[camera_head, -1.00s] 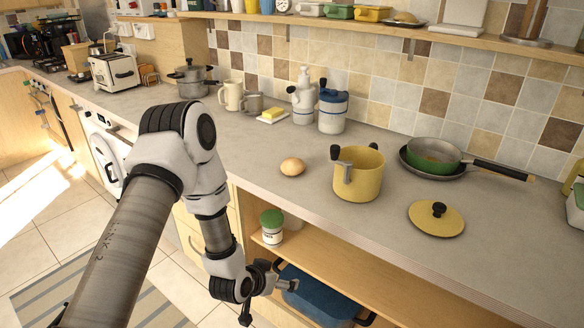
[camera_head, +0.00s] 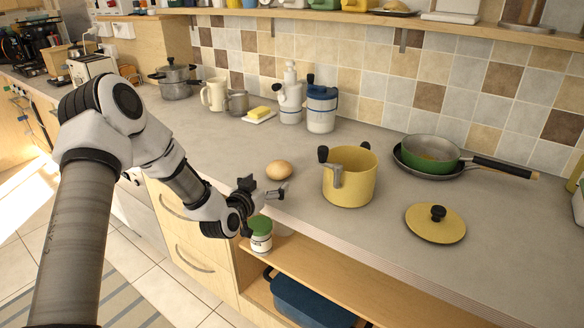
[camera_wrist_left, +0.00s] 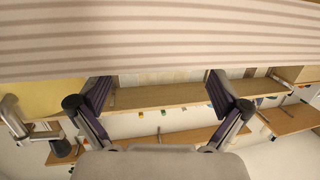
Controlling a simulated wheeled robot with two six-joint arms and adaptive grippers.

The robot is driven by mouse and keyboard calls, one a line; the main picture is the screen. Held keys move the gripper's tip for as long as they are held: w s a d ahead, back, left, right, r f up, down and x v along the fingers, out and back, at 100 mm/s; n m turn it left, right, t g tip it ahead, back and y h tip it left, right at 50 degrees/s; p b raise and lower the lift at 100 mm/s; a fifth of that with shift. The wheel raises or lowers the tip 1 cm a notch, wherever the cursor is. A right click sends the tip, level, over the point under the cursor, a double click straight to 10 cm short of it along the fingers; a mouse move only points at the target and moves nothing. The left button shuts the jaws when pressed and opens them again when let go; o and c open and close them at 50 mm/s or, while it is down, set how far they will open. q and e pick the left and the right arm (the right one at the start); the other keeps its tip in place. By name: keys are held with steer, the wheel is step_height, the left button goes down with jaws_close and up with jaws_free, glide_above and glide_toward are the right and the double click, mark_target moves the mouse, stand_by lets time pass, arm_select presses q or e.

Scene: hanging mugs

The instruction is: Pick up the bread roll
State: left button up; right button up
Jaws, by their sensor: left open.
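The bread roll (camera_head: 279,169) is a small, tan, rounded loaf lying on the grey countertop (camera_head: 400,270), near its front edge and left of the yellow pot. My left gripper (camera_head: 266,189) is at the counter's front edge, just in front of the roll and apart from it. Its fingers are spread and empty. In the left wrist view my gripper (camera_wrist_left: 158,88) is open, with a finger at each side and a pale striped surface across the top; I cannot make out the roll there. My right gripper is not in view.
A yellow pot (camera_head: 350,186) stands right of the roll, with its lid (camera_head: 435,223) and a green pan (camera_head: 432,154) farther right. A butter dish (camera_head: 260,115) and white canisters stand behind. A green-lidded jar (camera_head: 261,238) is on the shelf below the gripper.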

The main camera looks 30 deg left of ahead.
mark_target(274, 175)
arm_select(q)
steer(key=shift+w+a, duration=0.15)
steer(key=shift+w, duration=0.4)
steer(key=shift+w+a, duration=0.4)
steer(key=shift+w, duration=0.15)
steer(key=x, duration=0.2)
steer(key=p+x, duration=0.1)
steer(key=x, duration=0.2)
steer(key=shift+d+f, duration=0.15)
steer(key=shift+f, duration=0.1)
steer(key=shift+s+r, duration=0.1)
steer(key=shift+s, duration=0.05)
steer(key=shift+c, duration=0.4)
steer(key=c, duration=1)
